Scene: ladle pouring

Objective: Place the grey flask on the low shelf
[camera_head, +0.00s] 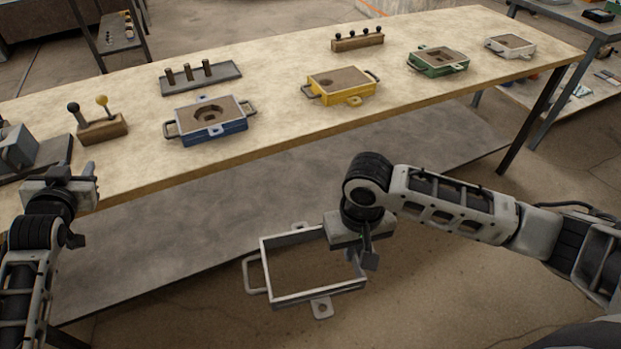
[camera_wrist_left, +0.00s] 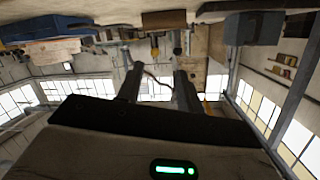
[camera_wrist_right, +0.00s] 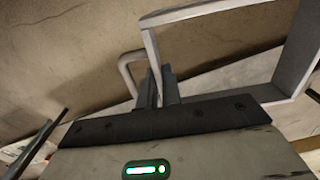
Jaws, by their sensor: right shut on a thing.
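The grey flask (camera_head: 315,294) is an open rectangular frame with a side handle and a front lug. My right gripper (camera_head: 368,252) is shut on its right side and holds it in the air in front of the table. In the right wrist view the fingers (camera_wrist_right: 160,90) meet the flask's frame (camera_wrist_right: 215,9); the exact grip is partly hidden. The low shelf (camera_head: 190,235) is the grey board under the wooden table; in the head view the flask shows just beyond its front edge. My left gripper (camera_head: 88,185) is empty and open near the table's left front, its fingers apart in the left wrist view (camera_wrist_left: 158,85).
On the tabletop (camera_head: 270,160) stand a blue flask (camera_head: 212,128), a yellow flask (camera_head: 345,92), a green flask (camera_head: 440,62) and a white flask (camera_head: 510,46). A wooden block with two knobbed handles (camera_head: 103,130) stands at left. The visible shelf surface is bare.

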